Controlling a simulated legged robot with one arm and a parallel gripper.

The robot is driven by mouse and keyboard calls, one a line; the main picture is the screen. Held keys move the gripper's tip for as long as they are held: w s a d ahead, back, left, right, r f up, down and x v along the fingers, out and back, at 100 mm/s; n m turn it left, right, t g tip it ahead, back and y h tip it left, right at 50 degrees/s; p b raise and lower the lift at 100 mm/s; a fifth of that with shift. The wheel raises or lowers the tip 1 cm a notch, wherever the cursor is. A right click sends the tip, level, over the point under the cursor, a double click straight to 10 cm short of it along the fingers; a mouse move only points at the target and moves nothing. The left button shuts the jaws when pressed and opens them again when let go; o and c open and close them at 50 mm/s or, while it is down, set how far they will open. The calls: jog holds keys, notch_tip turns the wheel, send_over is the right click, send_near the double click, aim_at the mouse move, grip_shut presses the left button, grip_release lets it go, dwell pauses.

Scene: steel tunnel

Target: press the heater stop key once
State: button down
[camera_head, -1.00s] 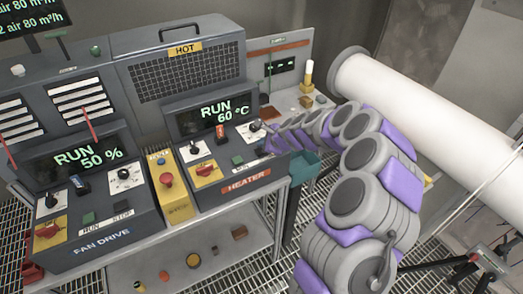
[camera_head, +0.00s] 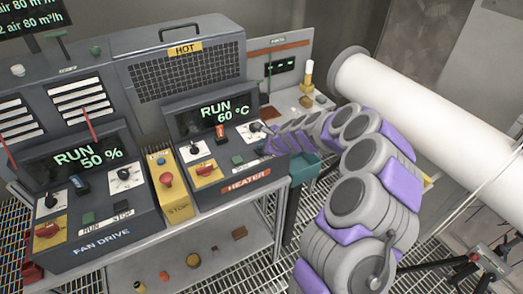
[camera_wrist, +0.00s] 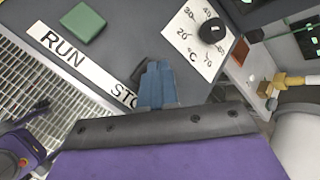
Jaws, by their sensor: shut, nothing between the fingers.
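The heater panel (camera_head: 212,190) shows a green "RUN 60 °C" display (camera_head: 222,112). Its green run key (camera_wrist: 82,24) is uncovered above the word RUN in the wrist view and also shows in the head view (camera_head: 237,160). The RUN/STOP label (camera_wrist: 72,57) is partly covered by my fingers after "STO".
A temperature dial (camera_wrist: 212,30) lies close to the right of my fingers in the wrist view. A red switch on a yellow plate (camera_head: 205,170) is on the heater panel's left. A yellow emergency stop box (camera_head: 168,190) and the fan drive panel (camera_head: 95,215) stand further left.

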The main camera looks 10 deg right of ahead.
jog(key=shift+f, duration=0.45)
dwell(0.6)
jog(key=shift+r, duration=0.15)
jog(key=shift+r+p, duration=0.65)
jog(key=shift+r, duration=0.15)
notch_tip(320, 180, up, 5)
jog(key=p, duration=0.4)
dwell(0.9)
